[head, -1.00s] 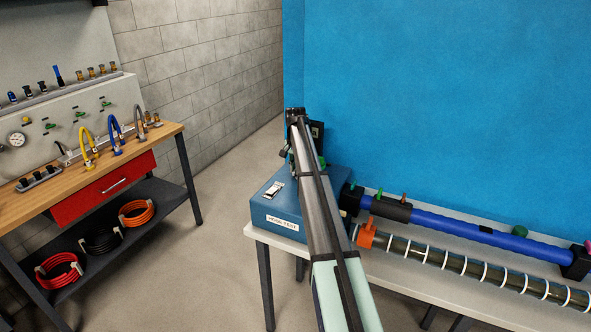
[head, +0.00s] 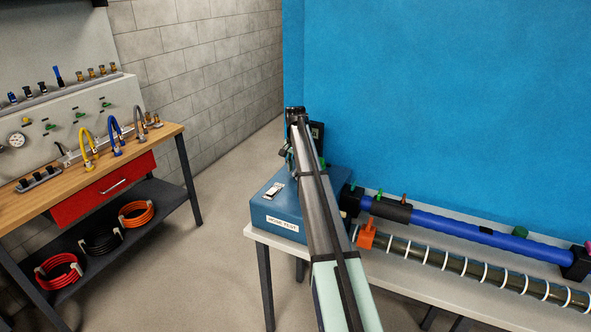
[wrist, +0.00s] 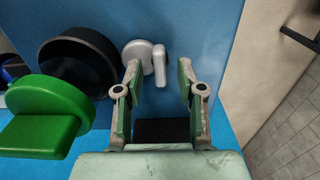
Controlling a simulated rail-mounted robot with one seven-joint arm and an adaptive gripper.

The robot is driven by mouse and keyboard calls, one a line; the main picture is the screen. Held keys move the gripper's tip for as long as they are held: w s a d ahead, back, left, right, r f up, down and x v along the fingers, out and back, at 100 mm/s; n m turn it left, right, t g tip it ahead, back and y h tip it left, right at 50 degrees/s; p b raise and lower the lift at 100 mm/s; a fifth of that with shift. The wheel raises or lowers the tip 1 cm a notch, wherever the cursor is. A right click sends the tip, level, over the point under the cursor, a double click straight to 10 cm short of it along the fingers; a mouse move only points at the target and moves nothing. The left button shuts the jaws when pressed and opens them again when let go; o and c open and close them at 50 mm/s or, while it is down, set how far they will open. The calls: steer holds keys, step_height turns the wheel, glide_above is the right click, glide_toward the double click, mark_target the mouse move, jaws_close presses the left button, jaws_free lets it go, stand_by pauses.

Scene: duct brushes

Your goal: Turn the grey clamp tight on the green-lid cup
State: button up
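In the wrist view a light grey clamp, a round disc (wrist: 138,55) with a short upright lever (wrist: 160,65), stands against a blue surface. My gripper (wrist: 159,78) is open, with one finger on each side of the lever's line. The lever shows between and beyond the fingertips, and I see no contact. A black round cup (wrist: 76,62) is left of the clamp. A large green flat-handled piece (wrist: 48,118), perhaps its lid, is nearer at the left. In the head view my arm hides most of the gripper and the clamp.
A blue hose test box (head: 277,212) stands on the white table (head: 405,287), with a small white piece (head: 273,191) on top. A blue duct (head: 455,228) and a ringed clear tube (head: 470,268) lie to the right. A workbench (head: 150,140) is at left, with open floor between.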

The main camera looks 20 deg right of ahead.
mark_target(295, 170)
step_height(295, 170, up, 11)
steer(key=shift+r, duration=0.2)
stand_by(0.6)
